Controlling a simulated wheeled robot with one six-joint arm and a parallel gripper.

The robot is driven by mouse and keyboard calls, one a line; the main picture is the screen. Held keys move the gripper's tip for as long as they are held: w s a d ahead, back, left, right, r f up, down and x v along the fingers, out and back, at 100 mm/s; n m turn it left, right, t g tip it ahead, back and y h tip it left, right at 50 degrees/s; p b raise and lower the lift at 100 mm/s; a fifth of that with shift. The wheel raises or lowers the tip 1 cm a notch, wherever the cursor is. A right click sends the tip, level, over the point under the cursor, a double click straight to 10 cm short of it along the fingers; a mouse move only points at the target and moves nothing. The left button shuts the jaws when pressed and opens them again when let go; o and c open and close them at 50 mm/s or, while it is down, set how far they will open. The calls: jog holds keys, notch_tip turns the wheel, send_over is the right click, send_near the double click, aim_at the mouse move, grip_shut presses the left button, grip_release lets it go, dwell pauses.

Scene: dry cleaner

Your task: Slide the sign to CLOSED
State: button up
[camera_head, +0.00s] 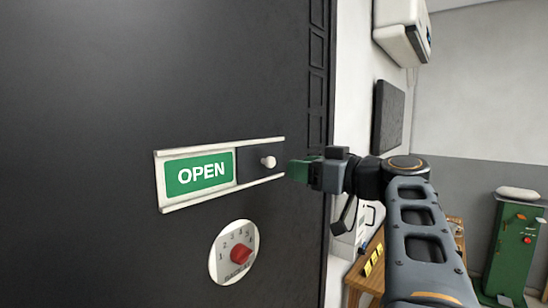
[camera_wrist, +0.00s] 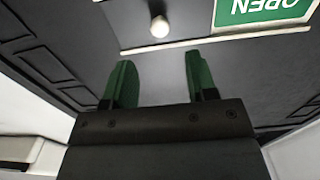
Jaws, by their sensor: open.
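The sliding sign (camera_head: 199,172) is mounted on a dark upright panel and shows a green field with the white word OPEN. It sits at the left in a pale frame (camera_head: 223,198). A dark slider part with a round white knob (camera_head: 268,161) fills the right of the frame. In the wrist view the knob (camera_wrist: 159,27) is ahead of my gripper, and the sign (camera_wrist: 262,10) appears upside down at upper right. My gripper (camera_head: 291,170) is just right of the frame in the head view. Its green fingers (camera_wrist: 158,75) are apart and empty, with the knob beyond their tips.
A round dial with a red knob (camera_head: 240,254) is below the sign. A wooden table (camera_head: 362,279) stands at lower right, with a green cabinet (camera_head: 515,250) farther right. A white wall unit (camera_head: 402,28) hangs at upper right.

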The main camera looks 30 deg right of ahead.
aim_at(273, 163)
jog(key=p+x, duration=0.2)
jog(key=x, duration=0.5)
jog(key=shift+r+p, duration=0.1)
jog(key=shift+p, duration=0.2)
jog(key=shift+w+a, duration=0.3)
jog(key=shift+w, duration=0.3)
jog(key=shift+c, duration=0.3)
grip_shut()
